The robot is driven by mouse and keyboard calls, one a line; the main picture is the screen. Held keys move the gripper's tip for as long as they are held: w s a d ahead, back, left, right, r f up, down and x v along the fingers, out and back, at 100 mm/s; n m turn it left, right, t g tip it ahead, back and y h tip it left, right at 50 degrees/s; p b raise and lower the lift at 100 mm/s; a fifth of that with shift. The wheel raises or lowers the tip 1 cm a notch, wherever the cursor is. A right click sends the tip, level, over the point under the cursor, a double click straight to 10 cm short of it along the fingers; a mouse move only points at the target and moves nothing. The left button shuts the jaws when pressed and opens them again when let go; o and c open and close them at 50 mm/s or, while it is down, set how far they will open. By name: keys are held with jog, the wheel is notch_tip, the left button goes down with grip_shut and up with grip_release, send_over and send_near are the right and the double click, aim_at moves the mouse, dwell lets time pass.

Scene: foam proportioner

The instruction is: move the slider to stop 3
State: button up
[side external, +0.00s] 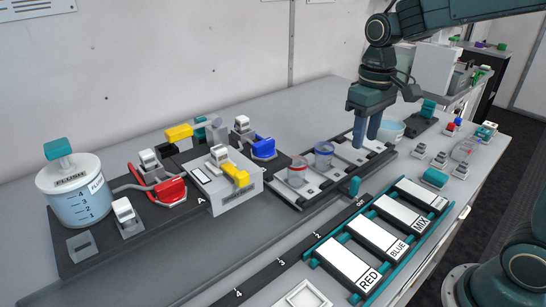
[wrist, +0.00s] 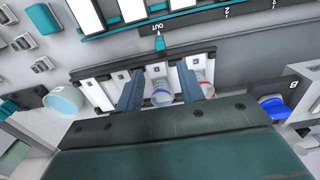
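A teal knob (side external: 354,186) stands at the front edge of a long rack (side external: 316,200), beside the OUT mark of a dark scale strip (side external: 268,272) numbered 2, 3 and 4 towards the near end. In the wrist view the knob (wrist: 160,43) lines up with OUT on the strip (wrist: 205,16). I cannot tell whether the knob and rack are joined. My gripper (side external: 366,138) points down above the rack, behind the knob. In the wrist view its two fingers (wrist: 160,68) are apart with nothing held.
The rack holds a red-banded cup (side external: 297,173) and a blue-banded cup (side external: 323,155) near my fingers. A teal-railed holder with RED, BLUE and MIX cards (side external: 380,233) lies in front of the strip. A light-blue bowl (side external: 390,130) stands beyond my gripper.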

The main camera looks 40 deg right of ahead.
aim_at(356, 178)
notch_tip(356, 178, down, 13)
dwell(0.7)
grip_shut()
